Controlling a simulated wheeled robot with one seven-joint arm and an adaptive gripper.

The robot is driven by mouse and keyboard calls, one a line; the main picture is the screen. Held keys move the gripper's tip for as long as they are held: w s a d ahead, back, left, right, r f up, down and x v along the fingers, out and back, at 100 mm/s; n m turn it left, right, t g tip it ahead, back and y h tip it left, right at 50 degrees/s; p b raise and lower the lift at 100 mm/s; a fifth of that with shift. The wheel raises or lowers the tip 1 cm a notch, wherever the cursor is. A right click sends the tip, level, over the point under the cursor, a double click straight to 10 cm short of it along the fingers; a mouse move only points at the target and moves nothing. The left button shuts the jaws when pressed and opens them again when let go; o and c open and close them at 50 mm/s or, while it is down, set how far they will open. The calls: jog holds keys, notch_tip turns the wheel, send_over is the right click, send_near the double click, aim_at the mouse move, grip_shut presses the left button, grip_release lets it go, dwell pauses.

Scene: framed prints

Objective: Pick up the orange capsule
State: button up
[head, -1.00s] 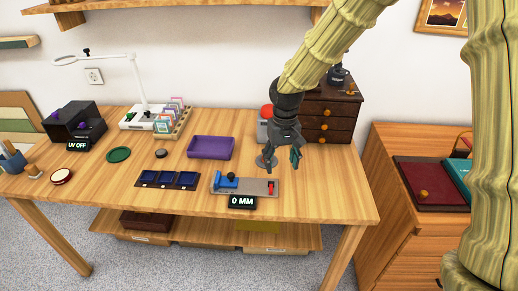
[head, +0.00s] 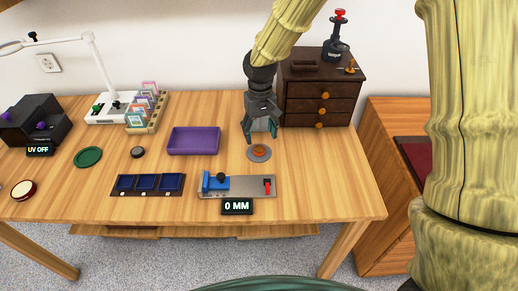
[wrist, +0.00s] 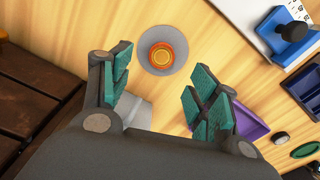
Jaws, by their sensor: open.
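The orange capsule (head: 259,150) sits on a small round grey disc (head: 251,157) on the wooden table. In the wrist view the capsule (wrist: 161,56) is a round orange thing with a lighter centre, in the middle of the grey disc (wrist: 146,42). My gripper (head: 259,133) hangs just above and behind the capsule in the head view. In the wrist view my gripper (wrist: 160,90) is open, its green-padded fingers wide apart with nothing between them. The capsule lies ahead of the fingertips, roughly between their lines, and is not touched.
A grey block with a blue clamp (head: 237,187) and a "0 MM" display (head: 237,207) stand in front. A purple tray (head: 194,141) lies to the left. A dark drawer cabinet (head: 318,105) stands close at the back right. Bare table lies right of the disc.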

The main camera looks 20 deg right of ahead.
aim_at(259, 148)
jog(key=shift+w+f, duration=0.45)
jog(key=shift+f, duration=0.4)
jog(key=shift+s+f, duration=0.25)
jog(key=shift+s, duration=0.35)
jog(key=f, duration=0.3)
jog(key=shift+w+a+f+p, duration=0.15)
jog(key=shift+w+f+p, duration=0.1)
jog(key=shift+f+p, duration=0.05)
jog(key=shift+s+f, duration=0.15)
jog(key=shift+f, duration=0.05)
jog(key=shift+c, duration=0.2)
jog(key=c, duration=1.1)
jog(key=shift+c, duration=0.2)
